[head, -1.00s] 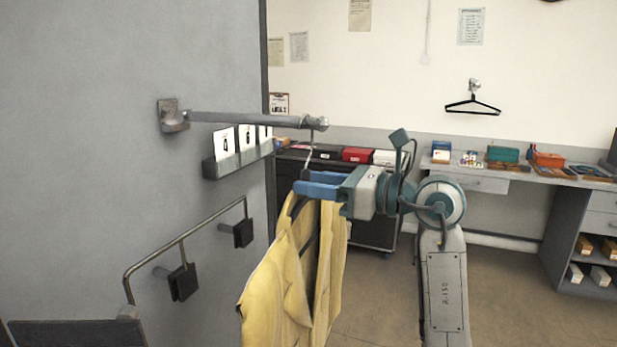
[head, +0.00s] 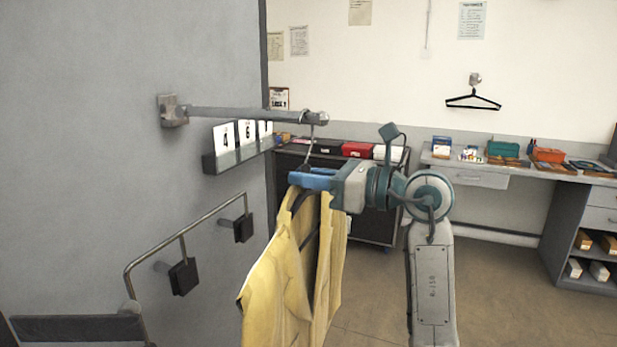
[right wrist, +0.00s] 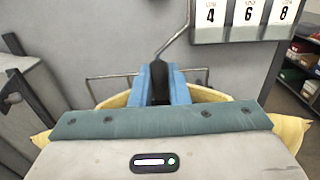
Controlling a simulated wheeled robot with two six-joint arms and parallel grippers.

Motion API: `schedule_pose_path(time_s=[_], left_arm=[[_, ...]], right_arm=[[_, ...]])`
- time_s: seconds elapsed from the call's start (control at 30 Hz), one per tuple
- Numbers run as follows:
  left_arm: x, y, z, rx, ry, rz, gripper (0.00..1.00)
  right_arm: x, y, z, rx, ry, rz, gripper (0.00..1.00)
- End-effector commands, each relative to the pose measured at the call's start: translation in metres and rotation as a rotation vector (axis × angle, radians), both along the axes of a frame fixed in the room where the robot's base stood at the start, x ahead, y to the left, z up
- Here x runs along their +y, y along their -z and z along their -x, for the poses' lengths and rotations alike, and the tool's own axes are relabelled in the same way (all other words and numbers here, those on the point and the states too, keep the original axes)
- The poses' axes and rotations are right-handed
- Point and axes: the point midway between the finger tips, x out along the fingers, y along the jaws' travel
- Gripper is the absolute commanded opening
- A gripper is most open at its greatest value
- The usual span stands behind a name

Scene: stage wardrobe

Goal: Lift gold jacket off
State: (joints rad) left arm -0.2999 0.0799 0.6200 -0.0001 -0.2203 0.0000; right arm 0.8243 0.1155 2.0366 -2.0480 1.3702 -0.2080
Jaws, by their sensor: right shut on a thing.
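The gold jacket (head: 285,285) hangs from a dark hanger below the metal rail (head: 250,115) on the grey wall. The hanger's wire hook (head: 311,133) reaches up to the rail near its knobbed end; I cannot tell whether it bears on the rail. My right gripper (head: 305,180) is shut on the hanger (right wrist: 158,75) at its neck, just above the jacket's collar. In the right wrist view the blue fingers flank the dark neck, and the yellow jacket (right wrist: 293,130) shows beneath. My left gripper is not in view.
A holder with number cards (head: 238,150) is on the wall under the rail. A lower bent rail (head: 190,228) with black pads is at left. A dark cabinet (head: 375,220) stands behind the jacket. An empty black hanger (head: 473,101) hangs on the far wall. Floor at right is clear.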

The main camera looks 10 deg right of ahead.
Motion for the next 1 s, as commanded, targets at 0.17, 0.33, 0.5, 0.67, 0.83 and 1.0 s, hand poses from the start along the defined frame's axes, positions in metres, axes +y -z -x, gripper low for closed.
schedule_pose_path(time_s=[0.17, 0.33, 0.5, 0.67, 0.83, 1.0], left_arm=[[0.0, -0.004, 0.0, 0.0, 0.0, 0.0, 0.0], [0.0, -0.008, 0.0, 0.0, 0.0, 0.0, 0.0], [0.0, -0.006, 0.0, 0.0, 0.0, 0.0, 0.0], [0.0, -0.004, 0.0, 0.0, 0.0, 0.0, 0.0], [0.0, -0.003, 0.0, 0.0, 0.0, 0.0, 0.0], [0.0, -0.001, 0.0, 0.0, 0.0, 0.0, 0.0]], right_arm=[[0.0, -0.007, 0.0, -0.001, 0.0, 0.0, 0.0], [0.0, -0.012, 0.0, -0.001, 0.0, 0.0, 0.0], [-0.003, -0.011, 0.002, -0.002, 0.002, 0.001, 0.0], [-0.01, -0.01, 0.006, -0.001, 0.002, 0.001, 0.0], [-0.017, -0.011, 0.011, -0.003, 0.002, 0.001, 0.0], [-0.024, -0.011, 0.016, -0.001, 0.002, 0.0, 0.0]])
